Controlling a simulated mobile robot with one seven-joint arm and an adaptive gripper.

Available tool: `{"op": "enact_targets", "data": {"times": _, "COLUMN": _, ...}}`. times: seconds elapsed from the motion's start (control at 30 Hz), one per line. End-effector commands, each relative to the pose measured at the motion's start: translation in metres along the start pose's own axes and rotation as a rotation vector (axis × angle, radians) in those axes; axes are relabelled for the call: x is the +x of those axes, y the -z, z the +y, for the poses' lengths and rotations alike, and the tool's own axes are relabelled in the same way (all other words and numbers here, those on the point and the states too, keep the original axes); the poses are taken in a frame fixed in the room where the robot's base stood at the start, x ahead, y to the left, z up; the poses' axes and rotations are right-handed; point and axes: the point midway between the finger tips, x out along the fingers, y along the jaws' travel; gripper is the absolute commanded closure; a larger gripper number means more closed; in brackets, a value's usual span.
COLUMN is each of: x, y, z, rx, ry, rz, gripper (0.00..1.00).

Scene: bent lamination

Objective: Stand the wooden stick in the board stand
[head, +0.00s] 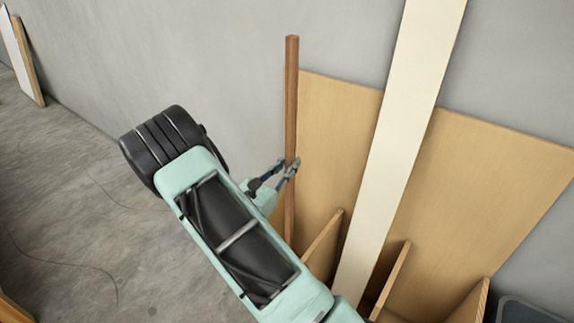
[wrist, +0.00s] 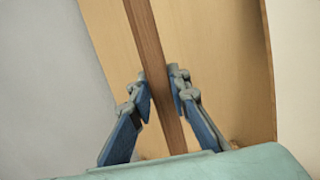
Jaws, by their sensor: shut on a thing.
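The wooden stick (head: 291,90) is brown, long and thin, and upright in the head view. My gripper (head: 288,170) is shut on it partway along its length. In the wrist view the stick (wrist: 149,50) runs between the two fingers of my gripper (wrist: 158,90). The board stand (head: 505,175) is light wood, with a tall back panel and several upright dividers. The stick is at the stand's left edge in the head view. Its lower end is hidden behind my arm, so I cannot tell whether it touches the stand or floor.
A long cream board (head: 402,130) leans in the stand, right of the stick. A divider (head: 322,245) stands between them. A grey wall (head: 210,60) is behind. Boards (head: 25,60) lean at the far left. A dark bin (head: 520,312) is at lower right. The concrete floor (head: 80,220) at left is mostly clear.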

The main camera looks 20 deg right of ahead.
Motion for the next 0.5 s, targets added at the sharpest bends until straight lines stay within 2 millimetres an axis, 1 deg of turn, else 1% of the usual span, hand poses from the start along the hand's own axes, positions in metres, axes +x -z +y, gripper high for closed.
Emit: {"op": "enact_targets", "data": {"times": 0.5, "x": 0.026, "y": 0.002, "z": -0.001, "rx": -0.001, "ry": 0.002, "rz": 0.028, "gripper": 1.00}}
